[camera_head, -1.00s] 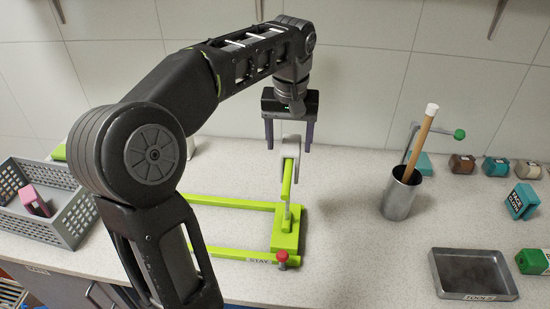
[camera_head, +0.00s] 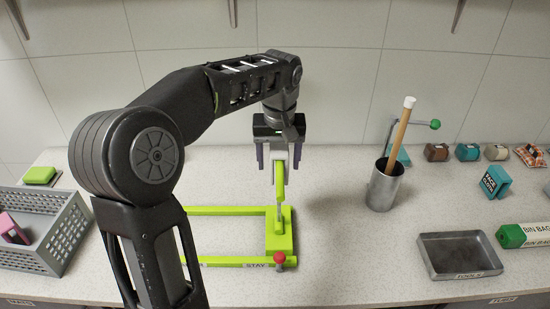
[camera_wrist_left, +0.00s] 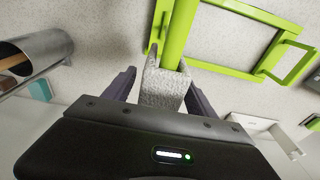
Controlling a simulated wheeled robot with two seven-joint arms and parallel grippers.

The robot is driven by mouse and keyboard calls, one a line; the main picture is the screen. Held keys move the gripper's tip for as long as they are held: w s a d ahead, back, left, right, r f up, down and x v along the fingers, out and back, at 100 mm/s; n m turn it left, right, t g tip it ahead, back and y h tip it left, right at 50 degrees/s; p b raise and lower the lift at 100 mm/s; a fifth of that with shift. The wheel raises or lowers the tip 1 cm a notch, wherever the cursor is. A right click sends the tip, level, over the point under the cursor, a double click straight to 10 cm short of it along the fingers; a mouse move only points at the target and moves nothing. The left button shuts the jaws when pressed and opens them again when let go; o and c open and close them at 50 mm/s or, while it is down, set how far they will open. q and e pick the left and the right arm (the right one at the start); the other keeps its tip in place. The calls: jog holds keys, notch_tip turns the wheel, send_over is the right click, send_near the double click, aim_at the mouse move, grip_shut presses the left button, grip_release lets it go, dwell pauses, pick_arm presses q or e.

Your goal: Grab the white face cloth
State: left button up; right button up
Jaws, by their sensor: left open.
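A pale, speckled, cloth-like piece (camera_wrist_left: 163,88) sits at the upper end of a lime-green bar; it looks like the white face cloth. In the head view it shows as a pale grey-white patch (camera_head: 280,155) at the top of the upright of the lime-green stand (camera_head: 279,246). My left gripper (camera_head: 279,166) is open, pointing down, with one finger on each side of this piece. In the left wrist view the piece lies between the spread fingers; contact cannot be told. My right gripper is not in view.
A grey basket (camera_head: 62,235) stands left. A metal cup (camera_head: 383,186) with a wooden stick stands right of the stand. A metal tray (camera_head: 460,256), a teal block labelled as face cloth (camera_head: 494,182) and a green-and-white bin bag roll (camera_head: 525,235) lie further right. Counter between stand and cup is clear.

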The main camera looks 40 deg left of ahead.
pick_arm(q)
jog(key=shift+f, duration=0.35)
dwell(0.3)
grip_shut()
dwell(0.6)
jog(key=shift+r, duration=0.2)
jog(key=shift+r, duration=1)
